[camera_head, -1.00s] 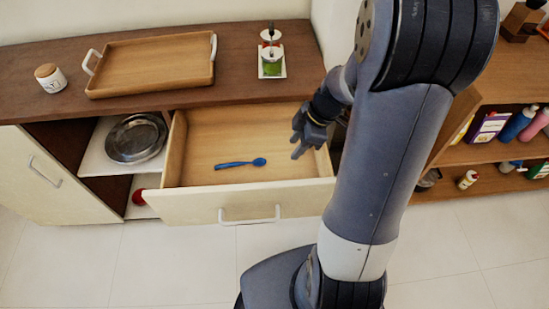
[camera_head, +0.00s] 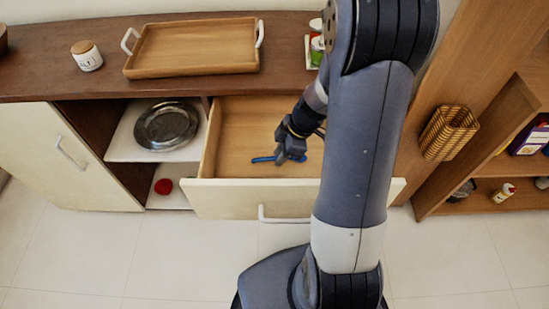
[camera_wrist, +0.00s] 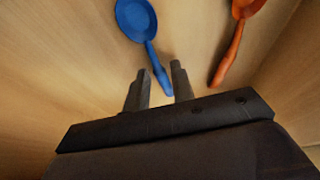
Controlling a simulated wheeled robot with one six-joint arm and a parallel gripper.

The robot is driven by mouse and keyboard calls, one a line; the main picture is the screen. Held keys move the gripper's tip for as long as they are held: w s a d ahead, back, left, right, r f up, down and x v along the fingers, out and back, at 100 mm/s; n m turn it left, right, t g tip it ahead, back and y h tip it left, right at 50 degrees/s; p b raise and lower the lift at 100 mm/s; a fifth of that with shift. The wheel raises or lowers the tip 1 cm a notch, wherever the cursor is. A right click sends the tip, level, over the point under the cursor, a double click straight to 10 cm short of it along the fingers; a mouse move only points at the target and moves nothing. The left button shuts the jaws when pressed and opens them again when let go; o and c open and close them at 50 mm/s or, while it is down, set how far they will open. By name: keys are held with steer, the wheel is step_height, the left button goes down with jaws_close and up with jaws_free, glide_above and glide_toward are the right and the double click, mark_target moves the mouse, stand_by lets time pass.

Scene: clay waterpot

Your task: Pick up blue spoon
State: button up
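The blue spoon (camera_wrist: 136,18) lies on the floor of the open drawer (camera_head: 238,120). In the head view the spoon (camera_head: 262,159) is partly covered by my gripper (camera_head: 283,158), which is inside the drawer. In the wrist view my gripper (camera_wrist: 158,82) is open, with its two fingers apart. The end of the spoon's handle shows in the gap between the fingertips, and its bowl points away from me. I cannot tell the exact height of the fingers above the drawer floor.
An orange-red spoon (camera_wrist: 232,45) lies to the right in the drawer, near its side wall. A wooden tray (camera_head: 192,50) and a lidded jar (camera_head: 87,56) stand on the counter. A metal plate (camera_head: 167,126) sits on the shelf left of the drawer.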

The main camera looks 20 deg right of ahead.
jaws_close()
